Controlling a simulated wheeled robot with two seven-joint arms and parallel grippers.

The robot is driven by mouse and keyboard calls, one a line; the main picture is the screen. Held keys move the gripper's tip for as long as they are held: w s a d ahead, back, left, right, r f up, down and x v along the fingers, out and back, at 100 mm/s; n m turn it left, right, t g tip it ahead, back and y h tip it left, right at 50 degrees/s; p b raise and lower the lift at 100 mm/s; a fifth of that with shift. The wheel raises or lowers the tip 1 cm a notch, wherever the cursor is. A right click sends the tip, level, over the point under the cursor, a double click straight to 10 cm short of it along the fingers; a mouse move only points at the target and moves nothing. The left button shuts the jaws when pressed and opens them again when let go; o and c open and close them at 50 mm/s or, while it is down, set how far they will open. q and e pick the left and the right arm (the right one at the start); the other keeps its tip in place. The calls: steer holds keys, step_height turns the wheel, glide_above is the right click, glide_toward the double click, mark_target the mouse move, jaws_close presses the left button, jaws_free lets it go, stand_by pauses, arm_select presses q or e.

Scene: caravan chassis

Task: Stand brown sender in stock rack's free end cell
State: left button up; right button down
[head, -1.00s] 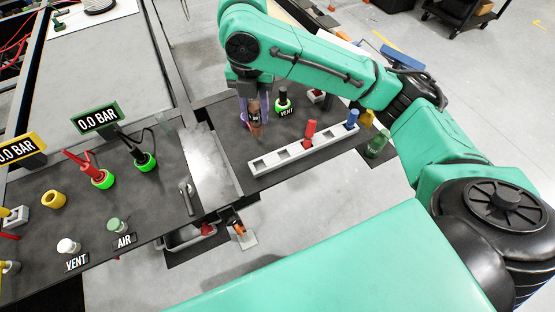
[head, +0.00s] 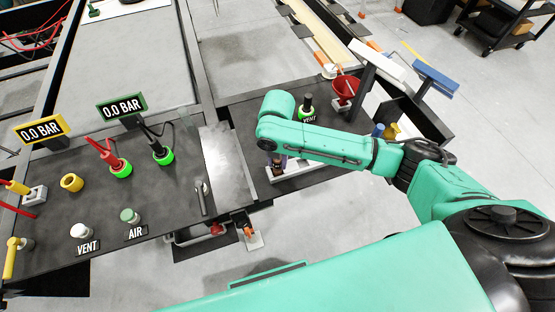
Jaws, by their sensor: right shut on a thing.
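The pale stock rack (head: 290,172) lies on the dark bench to the right, with its left end showing below my right forearm. The forearm hides most of its cells. My right gripper (head: 281,156) points down at the rack's left end, mostly hidden by my own wrist. It is shut on the brown sender (head: 279,164), of which only a small dark part shows. I cannot tell whether the sender's foot is inside the end cell or just above it. A blue sender (head: 377,130) shows at the rack's far right end. My left gripper is not in view.
A black-topped VENT fitting (head: 307,105) with a green ring stands behind my forearm. Gauges, valves and red and black plugs occupy the left bench. A metal plate (head: 222,160) lies between the benches.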

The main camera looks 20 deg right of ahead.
steer(key=shift+f, duration=0.1)
steer(key=c, duration=0.6)
jaws_free()
step_height(320, 180, up, 12)
steer(key=shift+r+b, duration=0.15)
steer(key=shift+b, duration=0.45)
